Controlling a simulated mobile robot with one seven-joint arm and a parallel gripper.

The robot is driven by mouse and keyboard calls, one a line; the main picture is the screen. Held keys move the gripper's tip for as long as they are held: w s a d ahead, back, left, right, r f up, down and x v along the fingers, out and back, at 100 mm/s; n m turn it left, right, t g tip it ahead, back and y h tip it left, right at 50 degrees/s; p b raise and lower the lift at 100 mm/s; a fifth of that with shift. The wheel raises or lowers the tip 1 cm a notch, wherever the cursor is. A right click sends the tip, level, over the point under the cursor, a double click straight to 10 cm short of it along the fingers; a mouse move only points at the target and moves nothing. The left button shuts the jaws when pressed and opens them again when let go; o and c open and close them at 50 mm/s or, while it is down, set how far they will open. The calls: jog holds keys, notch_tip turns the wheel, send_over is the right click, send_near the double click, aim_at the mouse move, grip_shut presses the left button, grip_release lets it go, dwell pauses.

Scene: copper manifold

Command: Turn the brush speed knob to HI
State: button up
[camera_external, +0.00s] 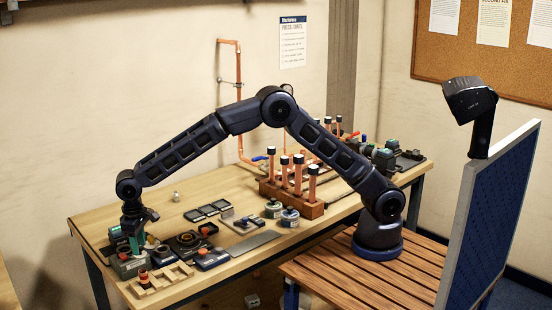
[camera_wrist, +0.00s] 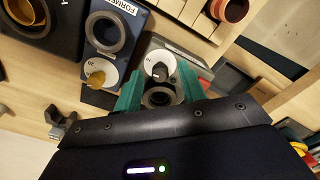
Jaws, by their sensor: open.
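My gripper (camera_external: 134,236) points down at the left end of the bench, over a grey-green box (camera_external: 130,266). In the wrist view my gripper (camera_wrist: 161,82) has its two green fingers apart. A dark knob (camera_wrist: 160,73) on a white dial (camera_wrist: 154,60) shows between the fingertips. I cannot tell whether the fingers touch it. A dark ring opening (camera_wrist: 160,96) lies below the knob in the picture. No brush speed label is readable, and the dial marks are too small to read.
Left of it in the wrist view stands a blue box labelled FORMER (camera_wrist: 125,20) with a brass knob (camera_wrist: 96,78). A wooden rack (camera_external: 160,282) lies close in front of my gripper. Copper tubes in a wooden block (camera_external: 296,200) stand farther right on the bench.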

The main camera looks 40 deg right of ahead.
notch_tip(320, 180, up, 11)
dwell(0.5)
jog(key=shift+d+f, duration=0.1)
dwell(0.3)
jog(key=w+d+r+m, duration=0.1)
jog(key=w+d+r, duration=0.35)
jog(key=d, duration=0.55)
jog(key=w+d+r+m+t, duration=0.1)
jog(key=w+d+r, duration=0.2)
jog(key=d+r, duration=0.55)
jog(key=w+d+r+m, duration=0.1)
jog(key=w+d+r, duration=0.15)
jog(key=d, duration=1.05)
jog(key=s+d+r+m+t+y, duration=0.1)
jog(key=s+d+r, duration=0.1)
jog(key=d, duration=0.8)
jog(key=s+d+r+m, duration=0.1)
jog(key=d, duration=1)
jog(key=s+d+f+m+t, duration=0.1)
jog(key=s+d+f, duration=0.3)
jog(key=s+d, duration=0.6)
jog(key=s+d+f+m+t+h, duration=0.1)
jog(key=s+d+f+m, duration=0.1)
jog(key=s+d, duration=0.9)
jog(key=d+f, duration=0.1)
jog(key=d, duration=0.2)
jog(key=shift+s+d+f+t, duration=0.2)
jog(key=shift+f+t, duration=0.1)
jog(key=shift+f, duration=0.1)
